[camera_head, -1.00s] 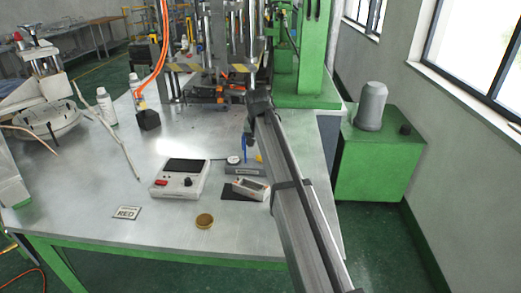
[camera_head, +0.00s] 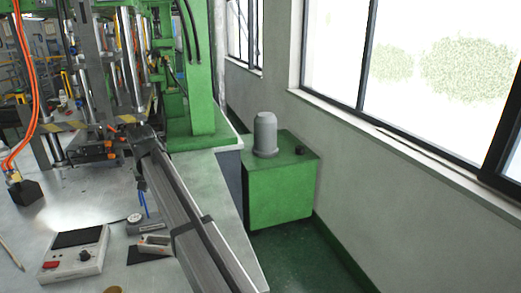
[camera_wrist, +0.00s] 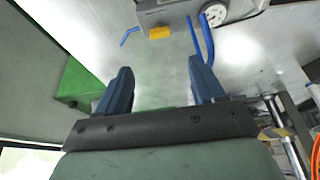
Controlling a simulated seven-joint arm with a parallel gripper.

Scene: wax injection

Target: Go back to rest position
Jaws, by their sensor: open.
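My gripper (camera_wrist: 160,88) shows in the wrist view with its two blue fingers spread apart and nothing between them.
A green machine (camera_head: 198,95) with metal columns stands at the back. A control box (camera_head: 75,255) and a dial gauge (camera_head: 134,219) are on the table; the gauge also shows in the wrist view (camera_wrist: 214,15). A green cabinet (camera_head: 280,190) stands right, below the windows.

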